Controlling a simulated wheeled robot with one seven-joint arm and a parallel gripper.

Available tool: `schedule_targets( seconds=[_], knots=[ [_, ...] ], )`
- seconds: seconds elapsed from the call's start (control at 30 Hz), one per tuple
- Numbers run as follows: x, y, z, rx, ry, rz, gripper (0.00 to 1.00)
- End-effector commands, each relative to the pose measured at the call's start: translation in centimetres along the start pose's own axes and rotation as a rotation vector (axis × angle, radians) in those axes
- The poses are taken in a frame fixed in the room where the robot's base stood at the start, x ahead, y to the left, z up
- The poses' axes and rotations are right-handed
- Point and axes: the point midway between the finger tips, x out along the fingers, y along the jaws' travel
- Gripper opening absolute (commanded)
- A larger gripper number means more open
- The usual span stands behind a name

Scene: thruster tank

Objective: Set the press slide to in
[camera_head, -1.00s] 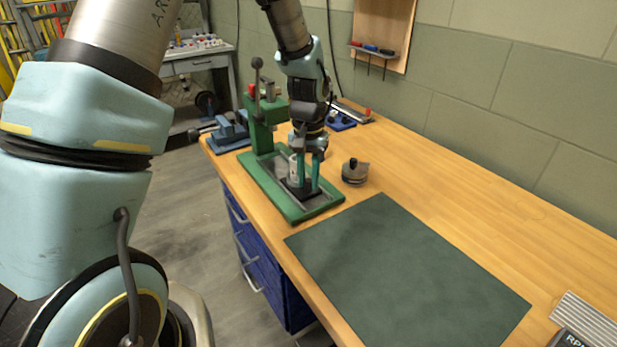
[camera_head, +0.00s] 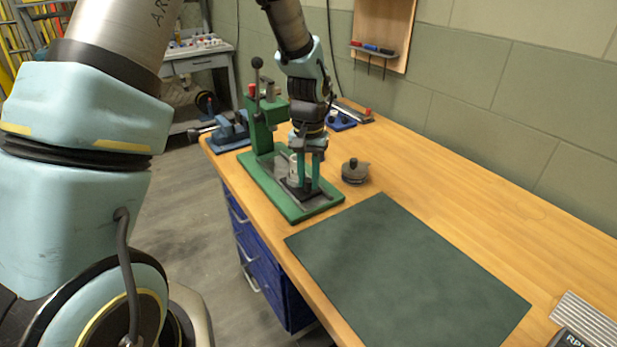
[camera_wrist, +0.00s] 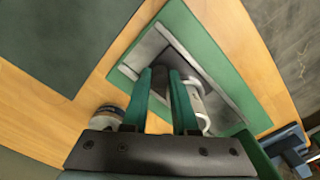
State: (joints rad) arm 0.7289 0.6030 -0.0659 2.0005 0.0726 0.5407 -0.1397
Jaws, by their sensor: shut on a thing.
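The green press (camera_head: 262,122) stands at the far left end of the bench, with its long green base running toward the front. The press slide, a dark plate (camera_head: 303,193), lies in the base's grey channel, near the base's front half. My gripper (camera_head: 311,190) points down over the base, its teal fingers close together at the slide. The wrist view shows the fingers (camera_wrist: 162,76) over the channel of the green base (camera_wrist: 210,40). What lies between the fingertips is mostly hidden. A pale looped part (camera_wrist: 198,108) stands beside one finger.
A round dark-topped knob-like object (camera_head: 355,171) sits just right of the base. A dark green mat (camera_head: 405,275) lies clear in front.

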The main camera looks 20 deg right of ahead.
Motion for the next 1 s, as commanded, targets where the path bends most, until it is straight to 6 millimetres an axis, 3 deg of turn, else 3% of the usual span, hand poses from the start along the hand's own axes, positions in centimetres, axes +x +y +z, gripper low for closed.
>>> schedule_targets(
  seconds=[0.47,0.8,1.0],
  knots=[
    [-0.1,-0.1,-0.1,-0.001,0.002,0.0,0.0],
    [-0.1,-5.2,-4.3,-0.004,0.004,0.0,0.0],
    [-0.1,-6.5,-5.3,0.0,0.004,0.001,0.0]
  ],
)
